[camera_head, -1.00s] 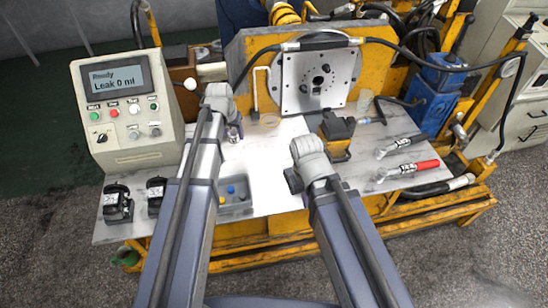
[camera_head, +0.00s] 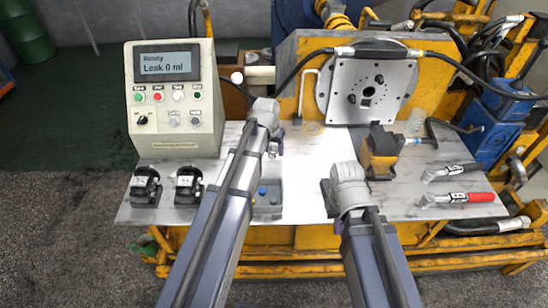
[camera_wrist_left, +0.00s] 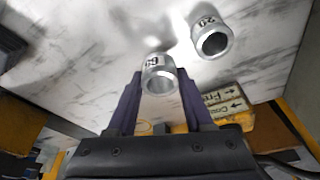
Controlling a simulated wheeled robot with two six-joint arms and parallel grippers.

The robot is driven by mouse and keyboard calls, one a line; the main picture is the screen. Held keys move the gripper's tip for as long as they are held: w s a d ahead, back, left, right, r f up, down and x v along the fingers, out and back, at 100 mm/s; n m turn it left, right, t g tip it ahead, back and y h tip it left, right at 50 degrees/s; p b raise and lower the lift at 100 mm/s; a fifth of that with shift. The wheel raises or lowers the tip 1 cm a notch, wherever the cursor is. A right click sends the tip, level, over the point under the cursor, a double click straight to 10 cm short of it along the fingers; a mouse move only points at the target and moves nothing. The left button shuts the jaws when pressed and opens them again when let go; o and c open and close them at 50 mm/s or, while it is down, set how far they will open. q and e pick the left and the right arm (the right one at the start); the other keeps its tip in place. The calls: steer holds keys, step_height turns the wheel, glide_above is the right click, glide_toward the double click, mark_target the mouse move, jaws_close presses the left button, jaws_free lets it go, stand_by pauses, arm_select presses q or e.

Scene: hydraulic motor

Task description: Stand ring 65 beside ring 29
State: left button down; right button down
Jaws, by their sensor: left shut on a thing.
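Ring 65 (camera_wrist_left: 157,75) is a short silver metal sleeve with a dark number on its side. In the left wrist view it sits between the two fingers of my left gripper (camera_wrist_left: 158,88), which is shut on it. Ring 29 (camera_wrist_left: 212,38), a similar silver sleeve, stands on the marbled bench top to the right, apart from ring 65. I cannot tell whether ring 65 touches the bench. In the head view my left gripper (camera_head: 273,149) is over the middle of the bench and the rings are hard to make out. My right gripper (camera_head: 328,197) is mostly hidden by its wrist.
A control box (camera_head: 175,98) reading "Leak 0 ml" stands at the left, with two black parts (camera_head: 146,188) in front. A yellow-black block (camera_head: 380,153) and two tools (camera_head: 457,197) lie at the right. A steel plate (camera_head: 367,92) stands behind. A labelled yellow block (camera_wrist_left: 228,105) is near the fingers.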

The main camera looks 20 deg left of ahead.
mark_target(274, 161)
arm_select(q)
steer(key=shift+f+b, duration=0.95)
steer(key=shift+f, duration=0.45)
steer(key=shift+f, duration=0.15)
steer(key=shift+c, duration=1.5)
jaws_free()
